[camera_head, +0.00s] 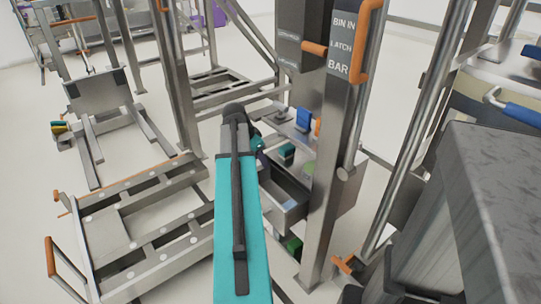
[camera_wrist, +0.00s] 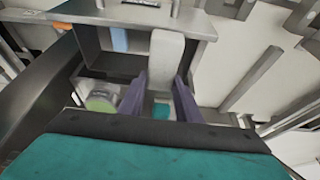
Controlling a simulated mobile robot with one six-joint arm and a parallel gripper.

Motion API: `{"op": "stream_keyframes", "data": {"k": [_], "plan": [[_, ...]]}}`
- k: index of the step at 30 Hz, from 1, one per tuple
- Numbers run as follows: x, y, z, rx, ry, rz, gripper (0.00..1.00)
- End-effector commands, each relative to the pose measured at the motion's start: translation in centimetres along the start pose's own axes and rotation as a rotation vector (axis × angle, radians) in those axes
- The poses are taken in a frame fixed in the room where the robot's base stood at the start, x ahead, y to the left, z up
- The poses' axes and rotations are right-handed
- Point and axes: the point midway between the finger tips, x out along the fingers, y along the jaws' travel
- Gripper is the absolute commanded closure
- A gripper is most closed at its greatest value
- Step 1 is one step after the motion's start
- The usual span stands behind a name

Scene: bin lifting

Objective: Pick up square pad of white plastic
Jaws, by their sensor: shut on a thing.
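My gripper (camera_wrist: 163,88) shows in the wrist view as two purple-grey fingers. They are shut on a pale, flat piece, which looks like the white plastic pad (camera_wrist: 166,56). The pad sticks out beyond the fingertips, in front of a grey shelf unit. In the head view my teal arm reaches to the shelf unit (camera_head: 350,196), and the arm hides most of my gripper and the pad.
The shelf unit holds a blue item (camera_head: 303,118), a dark teal item (camera_head: 287,153) and a green item (camera_head: 309,168). A drawer-like bin (camera_head: 292,211) is below. A steel post (camera_head: 325,190) stands close on the right. Metal frames (camera_head: 150,262) fill the left floor.

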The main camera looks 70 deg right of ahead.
Motion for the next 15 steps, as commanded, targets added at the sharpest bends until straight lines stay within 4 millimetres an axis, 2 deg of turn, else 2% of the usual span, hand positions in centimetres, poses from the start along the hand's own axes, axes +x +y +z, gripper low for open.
{"op": "stream_keyframes", "data": {"k": [1, 6, 15], "plan": [[-0.6, 0.2, 1.2, -0.004, 0.001, -0.001, 0.92], [-2.0, 0.2, 4.9, -0.003, 0.0, -0.001, 0.92], [-4.0, 0.1, 9.6, -0.002, 0.0, -0.001, 0.92]]}}
